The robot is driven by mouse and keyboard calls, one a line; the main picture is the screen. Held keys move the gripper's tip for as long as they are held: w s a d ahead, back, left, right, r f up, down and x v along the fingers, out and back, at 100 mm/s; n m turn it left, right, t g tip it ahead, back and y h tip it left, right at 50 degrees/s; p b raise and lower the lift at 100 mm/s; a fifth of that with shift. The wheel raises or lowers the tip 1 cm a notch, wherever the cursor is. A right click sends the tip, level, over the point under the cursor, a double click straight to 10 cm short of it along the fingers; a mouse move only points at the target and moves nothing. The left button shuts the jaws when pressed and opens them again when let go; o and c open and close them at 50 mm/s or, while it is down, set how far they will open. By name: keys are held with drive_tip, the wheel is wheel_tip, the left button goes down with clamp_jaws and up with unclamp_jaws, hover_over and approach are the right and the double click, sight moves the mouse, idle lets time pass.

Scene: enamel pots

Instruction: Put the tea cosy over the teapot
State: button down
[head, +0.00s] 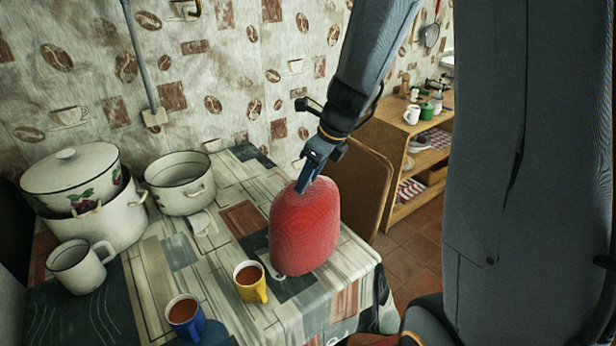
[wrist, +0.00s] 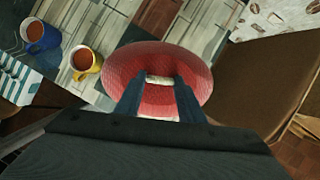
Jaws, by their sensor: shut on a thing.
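The tea cosy (head: 305,235) is a red, ribbed, rounded cover, upright at the right part of the table. My gripper (head: 304,186) comes down from above and is shut on the cosy's top. In the wrist view the cosy (wrist: 190,75) lies below my two fingers (wrist: 158,82), with a pale strip showing between them. No teapot shows in either view. Whether one is under the cosy is hidden. I cannot tell whether the cosy's lower edge touches the table.
A yellow mug (head: 246,290) stands close left of the cosy, a blue mug (head: 188,326) nearer the front. A brown chair (head: 362,190) is behind the cosy.

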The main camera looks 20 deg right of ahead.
idle(0.3)
drive_tip(key=c, duration=0.6)
unclamp_jaws()
wheel_tip(320, 180, up, 7)
drive_tip(key=p, duration=0.8)
idle(0.6)
